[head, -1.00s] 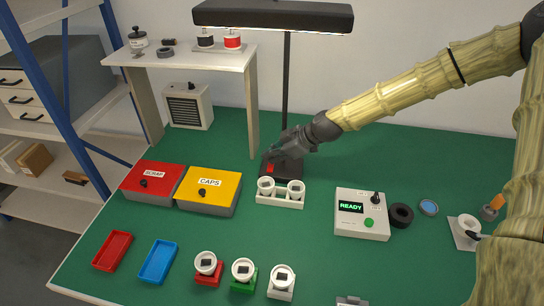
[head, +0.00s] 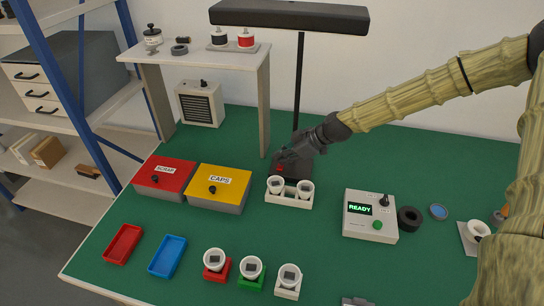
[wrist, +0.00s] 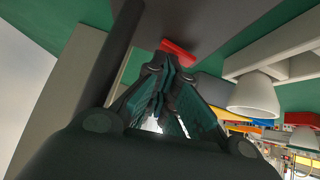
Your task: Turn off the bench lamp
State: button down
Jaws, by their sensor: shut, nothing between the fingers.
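The bench lamp has a long black head (head: 288,14) on a thin post (head: 299,85), rising from a dark base (head: 300,171) on the green bench. The underside of its head shows no lit strip. A red switch (head: 280,167) sits on the front of the base; it also shows in the wrist view as a red bar (wrist: 178,52). My gripper (head: 284,155) is shut and empty, its tips just above and beside the switch. In the wrist view the closed fingertips (wrist: 161,66) are close to the red bar. I cannot tell whether they touch it.
A white holder with two white cups (head: 288,200) stands just in front of the base. The red SCRAP box (head: 165,177) and yellow CAPS box (head: 219,187) are to the left. A tester reading READY (head: 370,222) is to the right. A shelf leg (head: 264,110) stands left of the lamp.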

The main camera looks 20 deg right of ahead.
aim_at(280, 168)
jog(key=shift+s, duration=0.3)
jog(key=shift+s+a, duration=0.35)
jog(key=shift+s, duration=0.15)
jog(key=r+p, duration=0.1)
jog(key=r, duration=0.1)
jog(key=r+p, duration=0.1)
jog(key=r, duration=0.1)
jog(key=shift+s+a+r, duration=0.1)
jog(key=shift+s+a, duration=0.1)
jog(key=shift+s+d+r, duration=0.1)
jog(key=shift+s+d, duration=0.15)
jog(key=shift+s+d+r, duration=0.2)
jog(key=shift+r, duration=0.15)
jog(key=b+v, duration=0.1)
jog(key=v, duration=0.7)
jog(key=shift+s+b, duration=0.25)
jog(key=shift+b, duration=0.1)
